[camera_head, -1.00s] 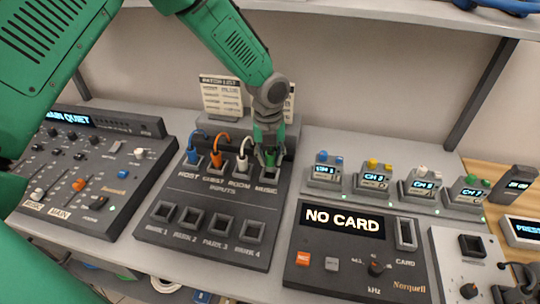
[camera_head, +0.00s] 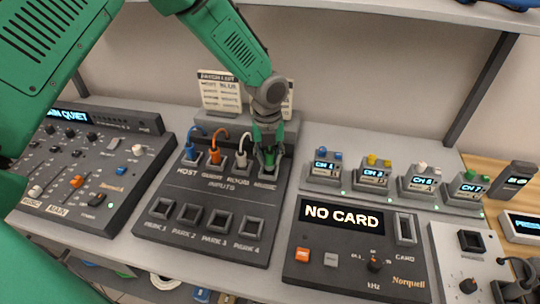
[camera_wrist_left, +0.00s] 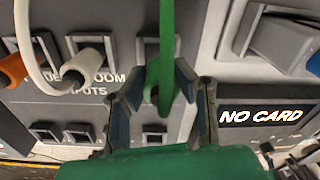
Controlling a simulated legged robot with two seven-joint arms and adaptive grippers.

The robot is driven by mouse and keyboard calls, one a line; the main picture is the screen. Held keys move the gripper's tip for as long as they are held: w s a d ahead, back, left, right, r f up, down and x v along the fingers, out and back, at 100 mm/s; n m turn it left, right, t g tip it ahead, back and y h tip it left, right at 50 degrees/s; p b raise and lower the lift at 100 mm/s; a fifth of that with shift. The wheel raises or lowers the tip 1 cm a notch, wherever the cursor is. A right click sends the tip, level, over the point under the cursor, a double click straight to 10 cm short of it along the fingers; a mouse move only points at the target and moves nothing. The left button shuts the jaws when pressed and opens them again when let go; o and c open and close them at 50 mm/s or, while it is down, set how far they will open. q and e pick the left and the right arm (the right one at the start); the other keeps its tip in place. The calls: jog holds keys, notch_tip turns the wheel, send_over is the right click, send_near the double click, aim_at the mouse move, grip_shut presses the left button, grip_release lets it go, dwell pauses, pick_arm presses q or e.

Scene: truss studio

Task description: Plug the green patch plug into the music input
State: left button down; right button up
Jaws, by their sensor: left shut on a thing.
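My left gripper (camera_head: 267,145) points down over the music input (camera_head: 266,172), the rightmost socket of the patch panel's top row. It is shut on the green patch plug (camera_head: 268,159), which sits upright at that socket's mouth. I cannot tell how deep the plug is in the socket. In the left wrist view the green plug and cable (camera_wrist_left: 165,60) run between the two fingers (camera_wrist_left: 163,105). The fingers hide part of the plug and socket. My right gripper is not in view.
Blue (camera_head: 190,152), orange (camera_head: 215,155) and white (camera_head: 241,158) plugs stand in the neighbouring inputs, close to my gripper's left. The park sockets (camera_head: 217,220) in front are empty. A mixer (camera_head: 95,160) stands left, a "NO CARD" unit (camera_head: 350,255) right.

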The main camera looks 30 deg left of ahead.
pick_arm(q)
jog(key=shift+f, duration=0.7)
jog(key=shift+r, duration=0.2)
jog(key=shift+r+p, duration=0.65)
jog(key=shift+a+p, duration=0.1)
jog(key=shift+p, duration=0.2)
dwell(0.7)
jog(key=shift+f+b, duration=0.6)
jog(key=shift+f, duration=0.65)
dwell(0.5)
jog(key=c, duration=1.6)
grip_release()
